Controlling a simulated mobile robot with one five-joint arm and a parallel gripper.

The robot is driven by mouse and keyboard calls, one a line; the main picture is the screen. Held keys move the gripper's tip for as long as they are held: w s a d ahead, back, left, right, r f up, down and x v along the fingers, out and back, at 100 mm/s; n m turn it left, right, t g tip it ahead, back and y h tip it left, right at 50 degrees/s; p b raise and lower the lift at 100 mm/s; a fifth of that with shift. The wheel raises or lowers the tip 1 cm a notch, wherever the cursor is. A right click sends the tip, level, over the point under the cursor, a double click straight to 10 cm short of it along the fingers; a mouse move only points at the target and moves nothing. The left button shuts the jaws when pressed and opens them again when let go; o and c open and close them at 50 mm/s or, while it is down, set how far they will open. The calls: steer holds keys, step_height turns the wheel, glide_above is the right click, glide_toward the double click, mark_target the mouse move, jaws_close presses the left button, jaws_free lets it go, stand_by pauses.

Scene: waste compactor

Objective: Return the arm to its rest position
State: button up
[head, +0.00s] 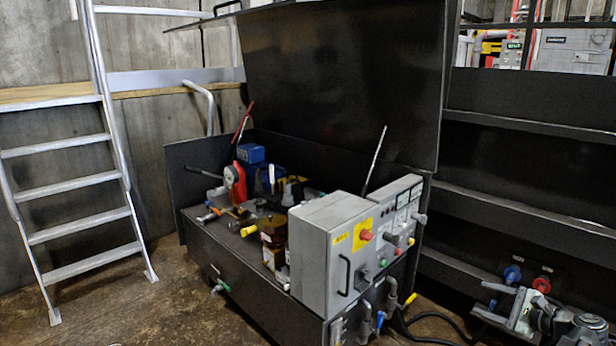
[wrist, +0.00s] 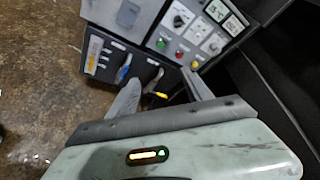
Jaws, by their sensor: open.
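My gripper (head: 488,301) is at the lower right of the head view, beside the dark shelving and right of the compactor. In the wrist view my gripper (wrist: 163,93) shows two grey fingers spread apart with nothing between them. The compactor (head: 255,290) is a dark box with its large black lid (head: 340,80) raised. Its grey control box (head: 325,255) carries a red button on a yellow plate. The control panel (wrist: 195,35) also shows in the wrist view, beyond the fingertips. My gripper appears apart from it.
Dark shelves (head: 530,205) stand close on the right, with a blue and a red round fitting (head: 541,284) near my arm. A black cable (head: 430,318) lies between the compactor and my gripper. A metal ladder (head: 75,188) stands at the left. Bare floor (head: 110,310) is open at the front left.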

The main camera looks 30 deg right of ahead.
steer(key=w+a+f+n+g+y, duration=0.2)
steer(key=w+a+f+n+g, duration=0.15)
steer(key=w+a, duration=0.5)
steer(key=w+a+f+n+g+y, duration=0.15)
steer(key=w+a+f+n, duration=0.35)
steer(key=a, duration=0.7)
steer(key=w+a+f+n+g+y, duration=0.15)
steer(key=w+a+n+g, duration=0.25)
steer(key=w+a, duration=0.5)
steer(key=s+a+f+n+g+h, duration=0.1)
steer(key=a+f+n+g+h, duration=0.2)
steer(key=a+n, duration=0.8)
steer(key=a+f+n+g+h, duration=0.2)
steer(key=a+f+n+h, duration=0.1)
steer(key=a, duration=1.6)
step_height(320, 180, up, 34)
steer(key=p, duration=3.4)
steer(key=shift+d+m, duration=0.25)
steer(key=shift+m, duration=0.1)
steer(key=shift+f, duration=0.15)
